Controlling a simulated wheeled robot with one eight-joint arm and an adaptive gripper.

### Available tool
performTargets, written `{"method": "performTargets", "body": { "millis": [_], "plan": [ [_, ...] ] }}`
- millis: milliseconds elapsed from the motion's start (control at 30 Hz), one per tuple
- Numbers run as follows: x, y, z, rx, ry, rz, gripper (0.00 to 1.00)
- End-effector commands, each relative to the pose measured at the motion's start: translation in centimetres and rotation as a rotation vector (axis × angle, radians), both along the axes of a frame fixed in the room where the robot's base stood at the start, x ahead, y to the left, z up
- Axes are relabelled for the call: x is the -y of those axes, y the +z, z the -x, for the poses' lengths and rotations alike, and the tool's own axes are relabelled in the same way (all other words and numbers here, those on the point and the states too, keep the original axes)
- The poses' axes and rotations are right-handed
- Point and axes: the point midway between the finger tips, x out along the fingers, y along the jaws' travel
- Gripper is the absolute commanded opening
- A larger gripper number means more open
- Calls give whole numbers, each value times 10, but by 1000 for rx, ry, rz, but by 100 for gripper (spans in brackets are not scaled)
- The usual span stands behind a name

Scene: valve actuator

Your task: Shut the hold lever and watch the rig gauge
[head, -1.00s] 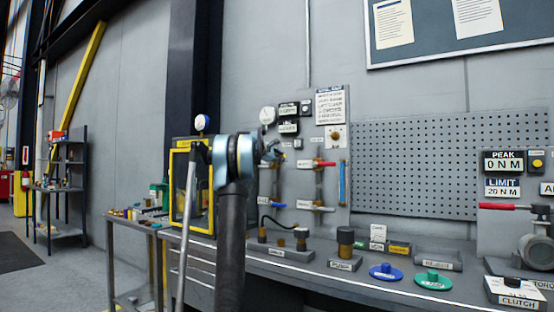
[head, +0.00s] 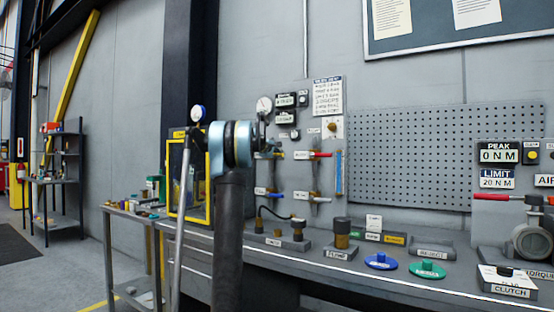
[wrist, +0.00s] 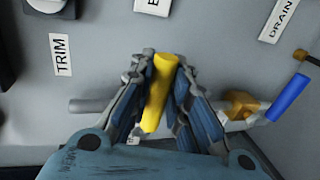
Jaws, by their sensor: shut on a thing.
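In the wrist view my gripper (wrist: 158,62) is closed around a yellow lever (wrist: 156,98), a finger on each side. The lever stands nearly upright in the picture, over a grey pipe (wrist: 88,105). The label above it is cut off, so I cannot read whether this is the hold lever. A round white dial gauge (head: 264,105) is on the wall panel. Another gauge (head: 197,113) tops a yellow-framed cabinet (head: 208,170). I cannot tell which is the rig gauge, nor read them.
A blue lever (wrist: 288,98) on a brass valve sits right of my gripper, below a DRAIN label (wrist: 278,20). A TRIM label (wrist: 61,55) is at left. The bench (head: 400,280) holds several labelled blocks.

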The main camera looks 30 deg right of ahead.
Motion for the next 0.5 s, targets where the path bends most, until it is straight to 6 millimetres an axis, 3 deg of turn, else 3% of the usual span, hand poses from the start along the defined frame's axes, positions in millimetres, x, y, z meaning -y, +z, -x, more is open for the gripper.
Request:
{"method": "performTargets", "body": {
  "millis": [200,233,300,500],
  "plan": [
    [-1,-4,0,4,-4,-8,0],
    [-1,-4,0,3,-4,-9,23],
    [-1,-3,0,3,-4,-7,37],
    [-1,-2,0,3,-2,-5,37]
  ]
}}
